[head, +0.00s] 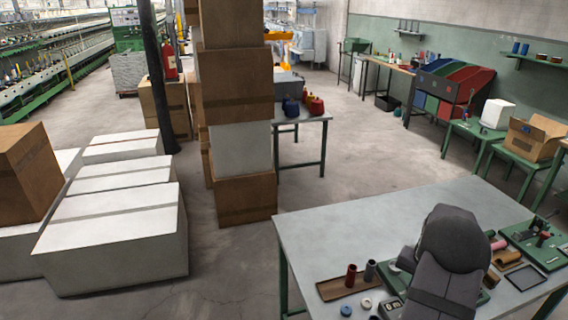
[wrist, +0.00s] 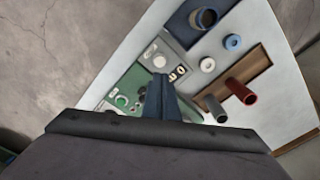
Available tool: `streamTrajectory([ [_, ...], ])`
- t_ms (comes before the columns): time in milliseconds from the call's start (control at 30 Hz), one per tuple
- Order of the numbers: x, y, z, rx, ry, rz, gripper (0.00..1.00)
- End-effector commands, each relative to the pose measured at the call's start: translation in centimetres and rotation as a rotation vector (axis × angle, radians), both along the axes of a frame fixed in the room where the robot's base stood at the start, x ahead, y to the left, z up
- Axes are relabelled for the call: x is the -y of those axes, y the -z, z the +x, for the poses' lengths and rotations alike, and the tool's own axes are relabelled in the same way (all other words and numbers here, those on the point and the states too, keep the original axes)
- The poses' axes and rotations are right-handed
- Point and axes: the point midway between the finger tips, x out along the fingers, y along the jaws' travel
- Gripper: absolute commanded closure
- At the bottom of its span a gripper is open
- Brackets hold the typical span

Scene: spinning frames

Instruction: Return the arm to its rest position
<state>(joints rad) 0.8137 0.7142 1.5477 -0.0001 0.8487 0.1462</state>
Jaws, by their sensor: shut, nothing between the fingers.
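My arm (head: 452,240) shows in the head view as dark grey links in front of the grey worktable (head: 350,220), at its near right part. My gripper's fingers are hidden behind the arm there. In the wrist view my gripper (wrist: 161,82) is shut with nothing between its fingers. It points toward a green panel (wrist: 125,88) with small knobs and a grey box on the worktable. I cannot tell the exact height of the fingers above the table.
A brown tray with a red spool (wrist: 241,91) and a grey spool (wrist: 214,106) lies beside my gripper. A blue ring (wrist: 233,41) and a white ring (wrist: 207,64) lie nearby. Cartons (head: 235,85) stand stacked beyond the table. The table's far left part is clear.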

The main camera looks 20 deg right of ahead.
Motion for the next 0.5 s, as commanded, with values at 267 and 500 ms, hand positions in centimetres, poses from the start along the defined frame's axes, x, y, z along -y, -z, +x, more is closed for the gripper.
streamTrajectory([
  [267, -8.8, 4.9, -8.2, -0.137, -0.113, 0.155, 1.00],
  [500, -19.9, 2.0, -12.7, -0.197, -0.325, 0.196, 1.00],
])
